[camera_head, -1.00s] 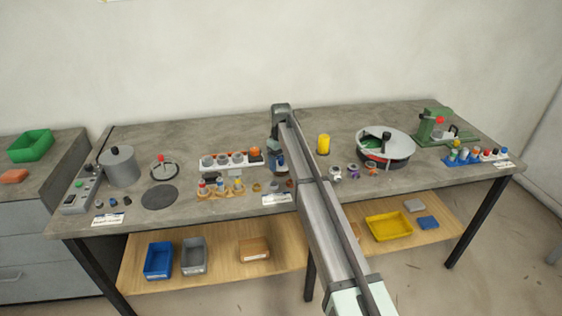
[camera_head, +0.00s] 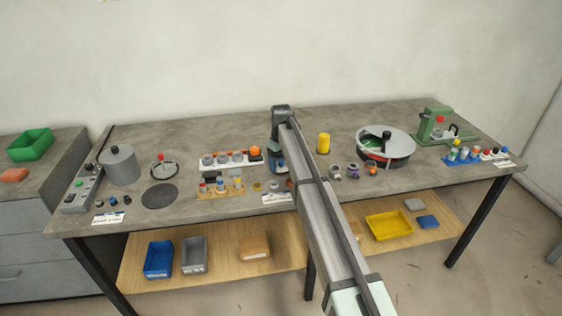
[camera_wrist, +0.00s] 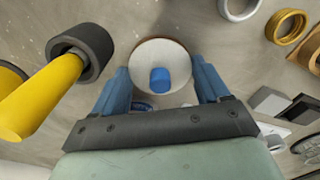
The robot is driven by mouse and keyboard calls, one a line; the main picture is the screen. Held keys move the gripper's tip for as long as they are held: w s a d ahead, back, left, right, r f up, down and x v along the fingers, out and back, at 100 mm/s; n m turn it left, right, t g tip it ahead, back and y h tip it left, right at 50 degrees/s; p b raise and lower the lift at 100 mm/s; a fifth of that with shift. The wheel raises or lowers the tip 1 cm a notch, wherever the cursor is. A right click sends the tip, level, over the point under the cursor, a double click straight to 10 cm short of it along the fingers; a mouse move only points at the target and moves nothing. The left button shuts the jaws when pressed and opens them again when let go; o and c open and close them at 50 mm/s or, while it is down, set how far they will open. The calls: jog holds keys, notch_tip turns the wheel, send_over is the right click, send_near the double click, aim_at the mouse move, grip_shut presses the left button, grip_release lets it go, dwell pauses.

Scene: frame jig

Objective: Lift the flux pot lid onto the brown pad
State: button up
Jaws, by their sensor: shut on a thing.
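My gripper (camera_wrist: 161,85) shows in the wrist view with its blue fingers on either side of a round, pale disc with a tan rim and a blue knob, which looks like the flux pot lid (camera_wrist: 147,53). It is shut on this lid. In the head view, my gripper (camera_head: 279,162) is over the middle of the bench, and my arm hides most of the lid there. I cannot tell whether the lid touches what is below it. I cannot make out the brown pad for certain in either view.
A yellow cylinder (camera_head: 323,143) stands close right of my gripper. A white rack (camera_head: 230,161) and a wooden rack (camera_head: 221,189) stand to the left. A round turntable (camera_head: 385,145) is farther right. A dark flat disc (camera_head: 160,196) lies at left. The bench back is clear.

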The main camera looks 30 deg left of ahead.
dwell(0.3)
jog(key=o, duration=1)
jog(key=shift+r, duration=0.1)
jog(key=shift+r, duration=0.6)
jog(key=shift+r, duration=0.1)
jog(key=shift+r, duration=3.4)
